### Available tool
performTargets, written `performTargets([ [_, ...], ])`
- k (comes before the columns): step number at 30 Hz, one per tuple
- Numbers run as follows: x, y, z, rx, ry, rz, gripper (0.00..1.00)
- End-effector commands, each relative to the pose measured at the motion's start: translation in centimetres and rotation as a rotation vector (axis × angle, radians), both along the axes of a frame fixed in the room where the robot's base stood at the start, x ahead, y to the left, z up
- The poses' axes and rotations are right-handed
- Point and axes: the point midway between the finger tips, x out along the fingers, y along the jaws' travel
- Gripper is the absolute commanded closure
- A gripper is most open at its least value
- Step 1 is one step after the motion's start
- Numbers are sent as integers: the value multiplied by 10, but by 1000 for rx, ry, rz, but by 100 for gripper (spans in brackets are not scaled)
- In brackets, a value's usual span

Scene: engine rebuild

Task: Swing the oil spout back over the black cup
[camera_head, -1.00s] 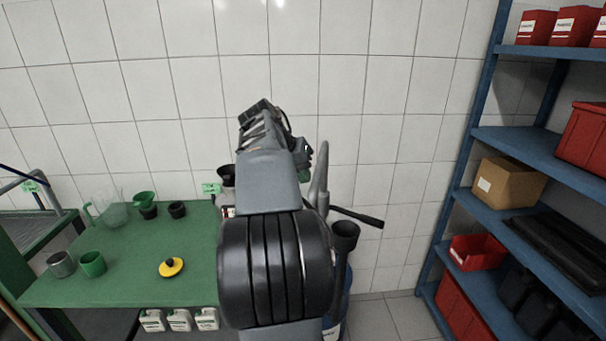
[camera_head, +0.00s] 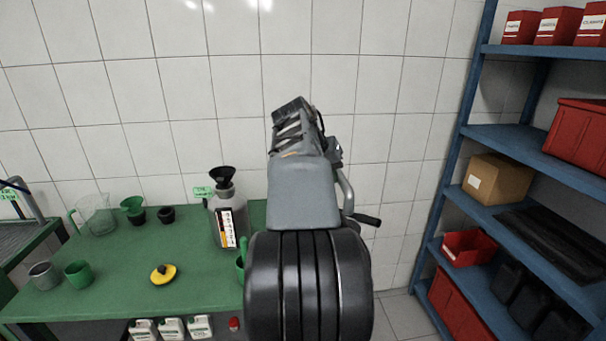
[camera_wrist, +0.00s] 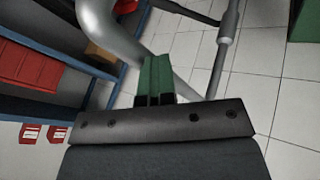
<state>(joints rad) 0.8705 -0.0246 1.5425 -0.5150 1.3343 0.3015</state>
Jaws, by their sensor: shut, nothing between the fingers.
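In the wrist view a thick, bent grey pipe (camera_wrist: 112,32), apparently the oil spout, passes just beyond my gripper (camera_wrist: 157,62). The green fingers are together and empty. I cannot tell whether they touch the pipe. A thinner grey tube (camera_wrist: 221,62) stands farther right in that view. In the head view my arm covers my gripper and most of the pump. Only a bent grey tube (camera_head: 346,190) and a black-gripped handle (camera_head: 365,219) show to its right. No black cup shows by the pump. A small black cup (camera_head: 166,214) stands on the green table.
The green table (camera_head: 115,265) at left holds a clear jug (camera_head: 97,215), green cups, a yellow-and-black cap (camera_head: 163,274) and a grey bottle (camera_head: 229,220) with a black funnel. A blue shelf unit (camera_head: 470,120) with red bins stands at right. Tiled wall lies behind.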

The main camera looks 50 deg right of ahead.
Motion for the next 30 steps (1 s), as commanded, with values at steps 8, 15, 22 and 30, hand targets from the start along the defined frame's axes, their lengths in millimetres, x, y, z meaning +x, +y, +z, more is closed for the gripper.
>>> performTargets([
  [8,4,8,3,-3,6,-7,100],
  [15,19,37,24,-7,0,-9,100],
  [22,25,65,61,-5,1,2,100],
  [30,26,81,86,-4,3,-1,100],
])
